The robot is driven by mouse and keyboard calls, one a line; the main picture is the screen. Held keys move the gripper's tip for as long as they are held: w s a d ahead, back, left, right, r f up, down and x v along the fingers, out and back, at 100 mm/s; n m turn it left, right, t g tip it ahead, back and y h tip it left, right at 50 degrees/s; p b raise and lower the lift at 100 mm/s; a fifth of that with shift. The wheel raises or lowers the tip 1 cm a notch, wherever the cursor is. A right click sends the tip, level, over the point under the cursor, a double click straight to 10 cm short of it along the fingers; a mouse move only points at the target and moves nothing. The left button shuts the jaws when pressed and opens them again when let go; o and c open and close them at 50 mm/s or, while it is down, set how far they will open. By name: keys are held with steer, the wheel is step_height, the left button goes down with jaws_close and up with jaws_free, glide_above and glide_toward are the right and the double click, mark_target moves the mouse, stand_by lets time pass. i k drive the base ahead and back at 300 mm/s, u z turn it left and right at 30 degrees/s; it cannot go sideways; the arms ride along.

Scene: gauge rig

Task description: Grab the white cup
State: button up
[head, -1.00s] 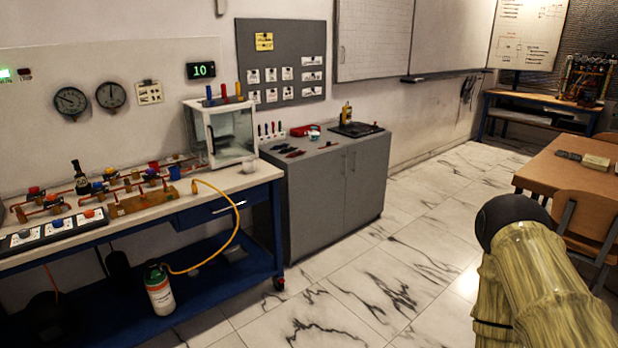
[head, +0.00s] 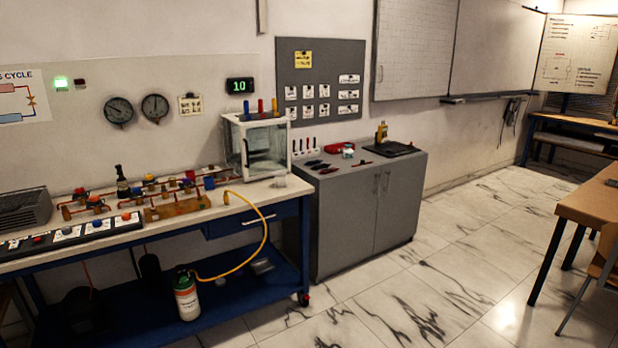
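My gripper and arm are not in view.
The bench holds a glass-walled box (head: 262,146), pipes and valves, and a yellow hose (head: 266,235) hanging to a gas bottle (head: 187,297) on the lower shelf. A wooden table (head: 592,195) and a chair stand at right. Marble floor (head: 425,285) between is clear.

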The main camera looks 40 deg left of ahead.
mark_target(281, 179)
steer(key=u, duration=0.05)
steer(key=i, duration=1.5)
steer(key=u, duration=1.1)
steer(key=i, duration=0.75)
steer(key=u, duration=0.9)
